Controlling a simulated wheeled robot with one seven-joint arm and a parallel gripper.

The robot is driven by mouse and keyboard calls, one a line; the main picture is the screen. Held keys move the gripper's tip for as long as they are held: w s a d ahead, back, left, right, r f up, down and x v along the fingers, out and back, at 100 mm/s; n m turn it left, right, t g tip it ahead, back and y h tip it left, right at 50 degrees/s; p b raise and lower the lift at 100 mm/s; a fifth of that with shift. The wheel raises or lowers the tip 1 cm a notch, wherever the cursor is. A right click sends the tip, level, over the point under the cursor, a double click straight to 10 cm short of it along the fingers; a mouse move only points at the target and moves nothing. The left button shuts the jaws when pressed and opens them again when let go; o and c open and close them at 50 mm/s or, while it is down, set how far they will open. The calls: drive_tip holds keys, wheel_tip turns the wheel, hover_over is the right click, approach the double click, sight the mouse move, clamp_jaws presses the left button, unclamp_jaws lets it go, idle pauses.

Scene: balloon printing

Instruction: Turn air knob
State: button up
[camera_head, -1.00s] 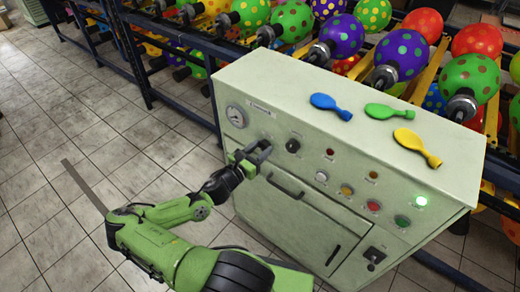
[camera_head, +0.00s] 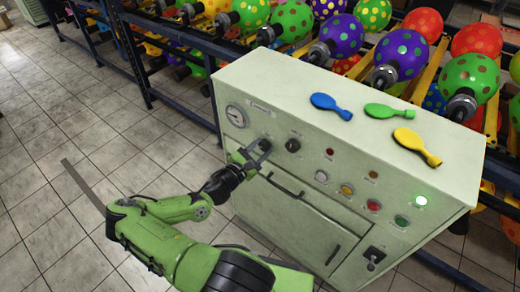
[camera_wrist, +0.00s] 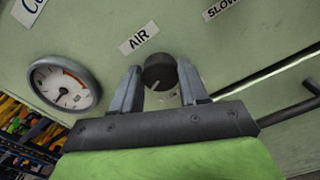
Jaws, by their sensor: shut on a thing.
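The black round air knob (camera_wrist: 159,72) sits on the pale green panel below the AIR label (camera_wrist: 139,38) in the wrist view. My gripper (camera_wrist: 160,80) has one grey finger on each side of the knob and is shut on it. In the head view my gripper (camera_head: 255,152) is at the upper left of the cabinet's front face, and its fingers partly hide the knob there.
A round pressure gauge (camera_wrist: 65,84) is left of the knob. Another black knob (camera_head: 293,145) is to its right, and a dark handle (camera_head: 286,186) lies below. Deflated balloons, such as the blue one (camera_head: 331,105), lie on the cabinet top (camera_head: 290,85).

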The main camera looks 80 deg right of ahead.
drive_tip(key=m+b, duration=0.1)
drive_tip(key=m, duration=0.3)
drive_tip(key=shift+f+m, duration=0.1)
drive_tip(key=shift+m, duration=0.2)
drive_tip(key=m+b, duration=0.1)
drive_tip(key=m, duration=0.2)
drive_tip(key=shift+s+f+m, duration=0.1)
drive_tip(key=shift+m, duration=0.3)
drive_tip(key=m+b, duration=0.2)
drive_tip(key=m, duration=0.2)
drive_tip(key=shift+f+b, duration=0.1)
drive_tip(key=shift+b, duration=0.3)
drive_tip(key=shift+m+b, duration=0.95)
drive_tip(key=shift+m, duration=0.45)
drive_tip(key=o, duration=1)
drive_tip(key=shift+o, duration=0.2)
drive_tip(key=shift+a, duration=0.1)
